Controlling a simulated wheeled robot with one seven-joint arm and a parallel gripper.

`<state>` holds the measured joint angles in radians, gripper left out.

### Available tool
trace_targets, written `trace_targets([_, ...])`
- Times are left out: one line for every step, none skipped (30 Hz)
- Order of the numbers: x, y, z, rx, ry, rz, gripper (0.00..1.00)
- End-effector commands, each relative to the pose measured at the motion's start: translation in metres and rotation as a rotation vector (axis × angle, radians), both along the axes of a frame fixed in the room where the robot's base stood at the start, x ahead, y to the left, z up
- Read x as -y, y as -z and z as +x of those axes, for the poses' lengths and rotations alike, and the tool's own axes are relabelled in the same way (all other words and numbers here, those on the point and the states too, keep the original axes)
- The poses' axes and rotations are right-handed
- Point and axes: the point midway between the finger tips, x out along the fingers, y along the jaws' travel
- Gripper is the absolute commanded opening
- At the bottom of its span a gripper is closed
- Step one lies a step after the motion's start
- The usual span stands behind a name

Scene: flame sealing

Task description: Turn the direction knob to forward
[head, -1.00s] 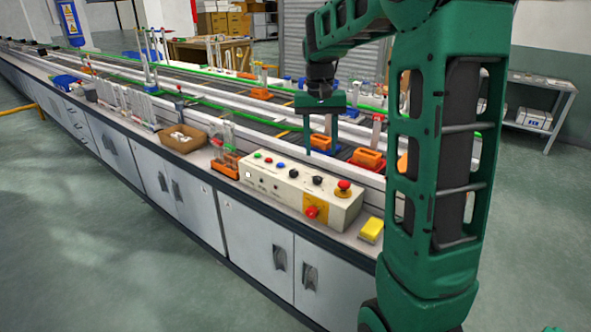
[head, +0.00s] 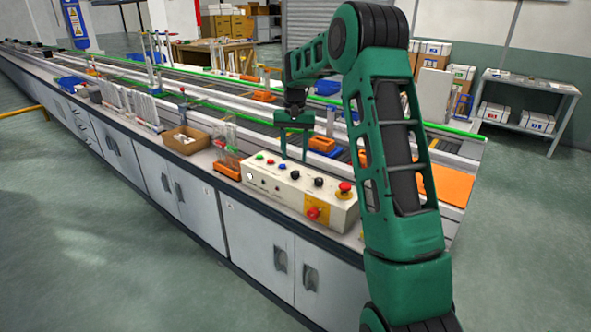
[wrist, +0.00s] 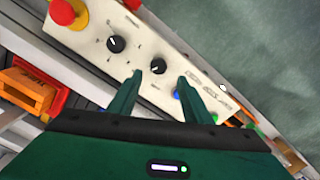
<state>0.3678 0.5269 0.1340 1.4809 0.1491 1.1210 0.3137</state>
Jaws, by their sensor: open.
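The cream control box (head: 262,187) stands on the bench and also shows in the wrist view (wrist: 180,48). Its top has two black knobs in the head view, one (head: 295,175) nearer the blue and green buttons and one (head: 319,182) nearer the red mushroom button (head: 345,187). The wrist view shows one black knob (wrist: 158,67) between my fingertips in the picture and a larger one (wrist: 117,44) beyond them. The labels are too small to read, so I cannot tell which is the direction knob. My gripper (head: 294,157) is open, pointing down over the box; contact is not visible.
A red knob on a yellow plate (head: 314,213) is on the box's front. A cardboard tray (head: 184,140) and an orange-based fixture (head: 227,165) stand to the left. The conveyor with orange blocks (head: 322,144) runs behind. My arm hides the bench to the right.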

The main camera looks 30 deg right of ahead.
Motion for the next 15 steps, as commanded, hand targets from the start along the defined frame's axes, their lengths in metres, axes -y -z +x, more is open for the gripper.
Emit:
trace_targets([0.0,0.011,-0.001,-0.004,0.001,0.002,0.45])
trace_targets([0.0,0.016,-0.001,-0.004,0.001,0.002,0.45])
trace_targets([0.0,0.023,-0.001,-0.004,0.001,0.002,0.45])
trace_targets([0.0,0.027,-0.001,-0.003,0.001,0.001,0.45])
trace_targets([0.001,0.032,-0.001,-0.002,0.001,0.001,0.45])
trace_targets([0.0,0.038,-0.001,-0.003,0.001,0.001,0.45])
trace_targets([0.0,0.042,-0.001,-0.003,0.001,0.001,0.45])
trace_targets([0.0,0.045,-0.001,-0.002,0.001,0.002,0.45])
trace_targets([0.001,0.049,-0.001,-0.002,0.001,0.001,0.45])
trace_targets([0.001,0.052,-0.001,-0.002,0.0,0.001,0.45])
trace_targets([0.0,0.054,-0.001,-0.002,0.0,0.001,0.45])
trace_targets([0.001,0.056,-0.001,-0.001,0.0,0.001,0.45])
trace_targets([0.0,0.058,-0.001,0.0,0.0,0.0,0.45])
trace_targets([0.0,0.059,-0.001,0.001,0.0,0.001,0.45])
trace_targets([0.0,0.06,-0.001,0.001,0.0,0.001,0.45])
